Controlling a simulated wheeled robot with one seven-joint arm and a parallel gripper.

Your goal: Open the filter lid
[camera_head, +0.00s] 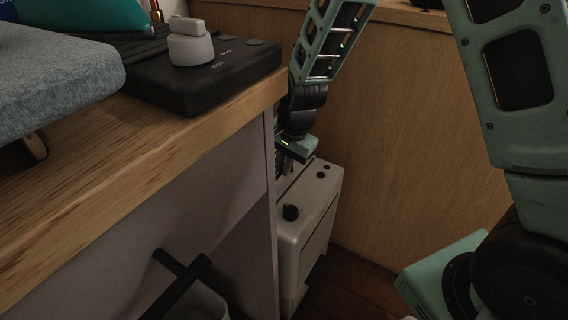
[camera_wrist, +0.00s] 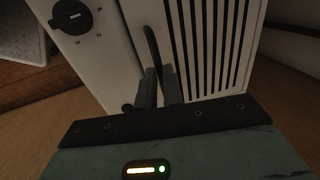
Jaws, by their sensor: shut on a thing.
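A pale box-shaped appliance (camera_head: 312,215) stands on the floor just right of the cabinet. In the wrist view its slotted side (camera_wrist: 215,45) faces up the picture, with a dark curved handle (camera_wrist: 151,42) at the left edge of the slots. I take this slotted panel to be the filter lid. My gripper (camera_wrist: 160,74) is shut on the handle, whose lower end runs between the fingers. In the head view my gripper's green body (camera_head: 298,149) is at the appliance's far side. The fingers and handle are mostly hidden there.
A wooden counter (camera_head: 150,150) with a dark hob (camera_head: 205,75) stands close on the left, its edge near my arm. A black knob (camera_head: 291,212) sits on the appliance's top. A wooden panel (camera_head: 400,130) stands behind. Dark floor (camera_head: 350,285) is clear to the right.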

